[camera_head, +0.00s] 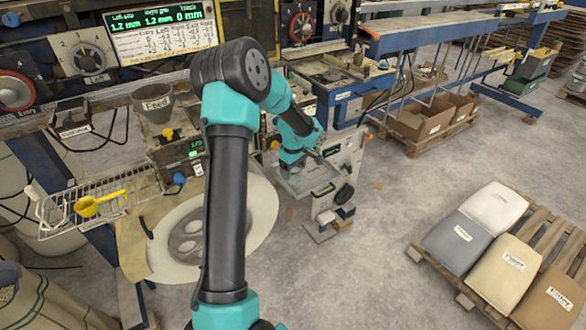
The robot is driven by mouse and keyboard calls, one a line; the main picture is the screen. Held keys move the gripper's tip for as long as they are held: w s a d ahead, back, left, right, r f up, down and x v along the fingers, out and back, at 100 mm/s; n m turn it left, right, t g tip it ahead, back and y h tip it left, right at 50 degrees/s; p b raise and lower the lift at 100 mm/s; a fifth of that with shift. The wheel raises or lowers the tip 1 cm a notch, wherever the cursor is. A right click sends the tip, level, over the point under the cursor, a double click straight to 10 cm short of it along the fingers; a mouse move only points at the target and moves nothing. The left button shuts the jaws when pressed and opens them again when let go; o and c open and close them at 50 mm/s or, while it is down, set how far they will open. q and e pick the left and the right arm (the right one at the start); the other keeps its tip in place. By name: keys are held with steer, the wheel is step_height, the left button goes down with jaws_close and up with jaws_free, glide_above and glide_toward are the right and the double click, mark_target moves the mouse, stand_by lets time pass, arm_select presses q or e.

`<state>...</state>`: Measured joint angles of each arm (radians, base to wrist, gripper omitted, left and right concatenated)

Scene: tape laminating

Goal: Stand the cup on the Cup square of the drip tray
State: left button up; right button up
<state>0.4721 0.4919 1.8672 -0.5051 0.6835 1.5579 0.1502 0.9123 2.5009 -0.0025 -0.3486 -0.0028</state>
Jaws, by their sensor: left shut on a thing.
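My left arm rises from the bottom middle and bends down to the right. Its left gripper (324,160) is over a pale grey tray-like surface (312,182) on a small machine, which may be the drip tray. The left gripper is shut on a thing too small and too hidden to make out. I cannot pick out the cup for sure, and I cannot read a Cup square. My right gripper is not in view.
A grey hopper marked Feed (156,105) stands left of my arm. A yellow scoop (100,203) lies on a wire rack (60,212). A pallet with several labelled sacks (495,207) is at right. Cardboard boxes (422,122) stand behind. Open floor lies between.

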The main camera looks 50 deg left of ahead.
arm_select(q)
steer(key=shift+w+a+f, duration=0.2)
steer(key=shift+w+a, duration=1.3)
steer(key=shift+a, duration=0.2)
steer(key=shift+w+a, duration=0.2)
steer(key=shift+a, duration=0.05)
steer(key=shift+f, duration=1.8)
steer(key=shift+f, duration=0.1)
steer(key=o, duration=0.9)
steer(key=shift+o, duration=0.2)
step_height(320, 180, up, 12)
